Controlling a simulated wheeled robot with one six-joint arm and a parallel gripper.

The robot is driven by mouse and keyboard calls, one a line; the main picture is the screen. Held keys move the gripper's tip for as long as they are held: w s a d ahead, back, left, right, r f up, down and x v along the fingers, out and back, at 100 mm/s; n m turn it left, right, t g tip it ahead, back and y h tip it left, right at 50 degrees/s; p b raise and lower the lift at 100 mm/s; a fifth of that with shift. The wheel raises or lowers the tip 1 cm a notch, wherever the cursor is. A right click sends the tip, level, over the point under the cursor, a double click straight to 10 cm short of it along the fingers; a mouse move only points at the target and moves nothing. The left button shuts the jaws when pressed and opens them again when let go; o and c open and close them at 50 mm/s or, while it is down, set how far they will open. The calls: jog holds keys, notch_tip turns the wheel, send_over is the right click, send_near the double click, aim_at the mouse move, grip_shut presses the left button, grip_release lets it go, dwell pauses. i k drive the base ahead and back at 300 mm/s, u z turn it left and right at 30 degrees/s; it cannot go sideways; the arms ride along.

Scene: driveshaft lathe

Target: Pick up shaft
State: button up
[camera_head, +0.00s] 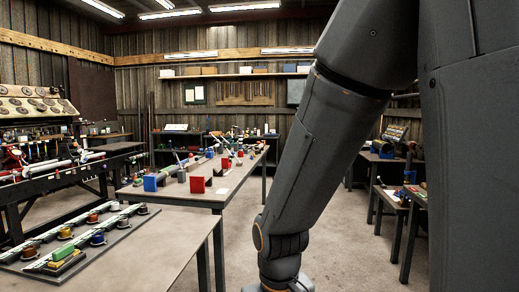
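I cannot single out one thing as the shaft for sure. A long pale bar (48,166), perhaps a shaft, lies along a dark bench frame at the left. It has red parts near its left end. My dark grey arm fills the right half and runs down to the bottom edge. My gripper is out of view below the frame, so its state is hidden.
A near table (168,262) at lower left holds a board (103,243) with strips and several coloured pieces. Dark benches stand right; floor (345,240) between is clear.

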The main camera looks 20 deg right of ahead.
aim_at(257, 148)
jog(key=z, duration=1.2)
jog(key=i, duration=7.25)
jog(key=u, duration=1.25)
